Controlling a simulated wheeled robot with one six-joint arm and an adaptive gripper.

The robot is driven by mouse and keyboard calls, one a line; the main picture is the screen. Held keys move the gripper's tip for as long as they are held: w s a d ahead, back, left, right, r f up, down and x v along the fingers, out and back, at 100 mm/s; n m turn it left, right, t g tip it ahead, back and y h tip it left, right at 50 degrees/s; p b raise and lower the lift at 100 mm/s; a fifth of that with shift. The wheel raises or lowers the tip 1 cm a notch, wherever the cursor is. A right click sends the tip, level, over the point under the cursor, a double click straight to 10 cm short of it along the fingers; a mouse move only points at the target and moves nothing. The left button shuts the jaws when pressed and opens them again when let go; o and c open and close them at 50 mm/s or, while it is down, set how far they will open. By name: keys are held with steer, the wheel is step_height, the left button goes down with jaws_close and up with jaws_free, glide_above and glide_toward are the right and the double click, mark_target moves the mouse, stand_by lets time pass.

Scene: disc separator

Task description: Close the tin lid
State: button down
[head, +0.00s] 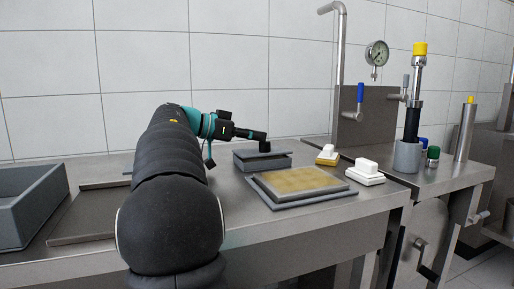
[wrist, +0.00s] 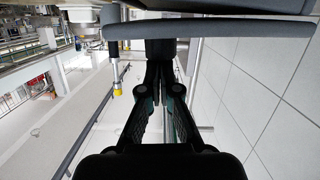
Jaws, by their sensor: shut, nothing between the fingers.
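A low grey tin (head: 262,163) stands on the steel worktop in the head view, near the wall. Its flat top shows a darker line around the upper edge; I cannot tell whether the lid is fully seated. My gripper (head: 263,148) is over the tin, very close to its top; contact cannot be told. In the wrist view, my gripper (wrist: 166,66) has its fingers together with nothing between them. A flat grey slab edge (wrist: 230,29) crosses the top of that view beyond the fingertips, perhaps part of the tin.
A grey tray with a yellowish sheet (head: 300,180) lies in front of the tin. Two white-handled blocks (head: 327,154) (head: 366,172) sit to the right. A grey basin (head: 28,207) is at far left. A tall rod in a grey cup (head: 407,157) stands at right.

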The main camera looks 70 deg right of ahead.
steer(key=shift+s+a+f+b, duration=0.1)
steer(key=shift+a+f+b, duration=0.1)
steer(key=shift+f+b, duration=0.1)
steer(key=shift+w+a+r, duration=0.1)
steer(key=shift+w, duration=0.1)
steer(key=shift+s+r+p, duration=0.1)
steer(key=shift+r+p, duration=0.35)
steer(key=shift+p, duration=0.05)
steer(key=r, duration=0.1)
steer(key=r+p, duration=0.1)
steer(key=w+r+p, duration=0.1)
steer(key=shift+a+r, duration=0.25)
steer(key=v, duration=0.9)
steer(key=shift+a, duration=0.2)
